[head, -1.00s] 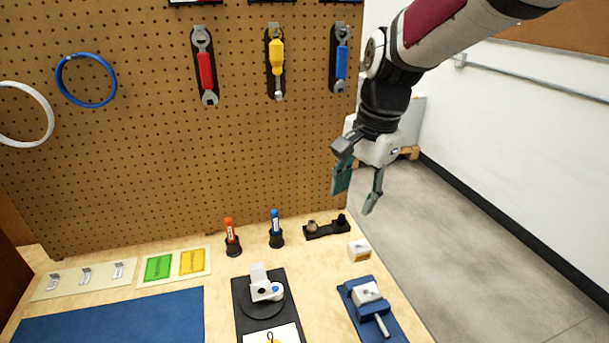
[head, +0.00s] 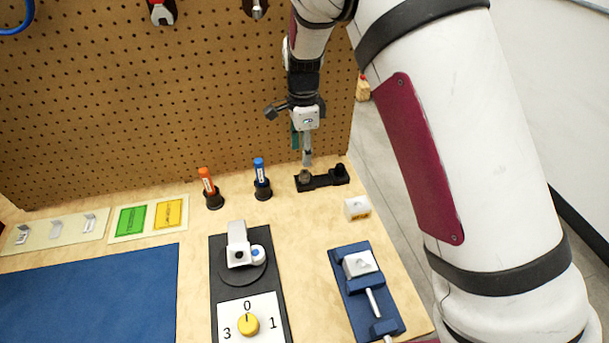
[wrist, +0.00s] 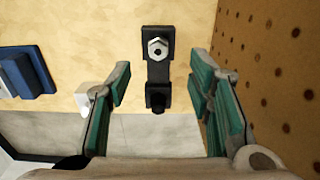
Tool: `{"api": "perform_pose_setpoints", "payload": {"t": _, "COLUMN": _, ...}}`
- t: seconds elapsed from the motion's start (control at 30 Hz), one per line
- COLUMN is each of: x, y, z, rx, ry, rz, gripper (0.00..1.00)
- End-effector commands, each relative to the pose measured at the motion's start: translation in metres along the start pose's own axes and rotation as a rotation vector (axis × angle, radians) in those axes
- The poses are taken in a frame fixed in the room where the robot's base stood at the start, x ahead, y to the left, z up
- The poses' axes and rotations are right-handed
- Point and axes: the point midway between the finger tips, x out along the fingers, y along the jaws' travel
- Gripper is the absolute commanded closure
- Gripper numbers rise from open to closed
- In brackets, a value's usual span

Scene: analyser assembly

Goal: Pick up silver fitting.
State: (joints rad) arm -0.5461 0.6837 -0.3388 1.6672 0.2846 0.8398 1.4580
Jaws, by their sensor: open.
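The silver fitting (head: 305,176) sits upright in the left end of a black holder (head: 322,181) at the back right of the table. In the wrist view the silver fitting (wrist: 157,47) shows as a hexagon with a dark centre hole. A black fitting (head: 340,169) is at the holder's other end and also shows in the wrist view (wrist: 157,102). My gripper (head: 304,158) points down just above the silver fitting. Its green-padded fingers are open and empty in the wrist view (wrist: 159,78), with the holder between and beyond them.
A pegboard (head: 180,100) rises close behind the holder. A blue marker (head: 261,172) and an orange marker (head: 207,182) stand to the left. A small white block (head: 357,208) and a blue fixture (head: 366,290) lie nearer, to the right. The table's right edge is close.

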Motion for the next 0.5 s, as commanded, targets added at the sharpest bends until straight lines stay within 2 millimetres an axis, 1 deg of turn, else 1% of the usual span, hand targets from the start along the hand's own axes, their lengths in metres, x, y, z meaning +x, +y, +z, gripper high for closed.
{"api": "perform_pose_setpoints", "payload": {"t": 0.03, "x": 0.009, "y": 0.001, "z": 0.000, "rx": 0.001, "ry": 0.000, "rz": 0.003, "gripper": 0.53}}
{"api": "perform_pose_setpoints", "payload": {"t": 0.1, "x": 0.018, "y": 0.000, "z": 0.000, "rx": 0.001, "ry": -0.001, "rz": 0.001, "gripper": 0.53}}
{"api": "perform_pose_setpoints", "payload": {"t": 0.37, "x": 0.036, "y": 0.001, "z": -0.001, "rx": 0.000, "ry": -0.001, "rz": 0.002, "gripper": 0.53}}
{"api": "perform_pose_setpoints", "payload": {"t": 0.5, "x": 0.056, "y": 0.003, "z": -0.002, "rx": 0.000, "ry": 0.000, "rz": 0.004, "gripper": 0.53}}
